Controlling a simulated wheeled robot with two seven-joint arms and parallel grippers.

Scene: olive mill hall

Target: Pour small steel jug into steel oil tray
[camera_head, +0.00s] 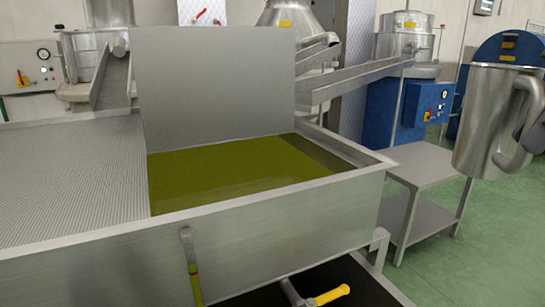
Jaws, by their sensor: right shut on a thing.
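The small steel jug (485,118) is at the right edge of the head view, held in the air and nearly upright with a slight lean. Its handle is on its right side. My right gripper (535,132) is shut on the handle; only a small dark part of it shows at the picture's edge. The steel oil tray (290,240) fills the middle, with green-yellow oil in its right section. The jug is to the right of the tray's rim, apart from it. The jug's contents are hidden. My left gripper is not in view.
A perforated metal sheet (70,185) covers the tray's left part, and an upright steel plate (215,95) stands behind the oil. A low steel table (425,165) stands between tray and jug. A yellow-handled valve (330,295) is below the tray. Blue machines (400,105) stand behind.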

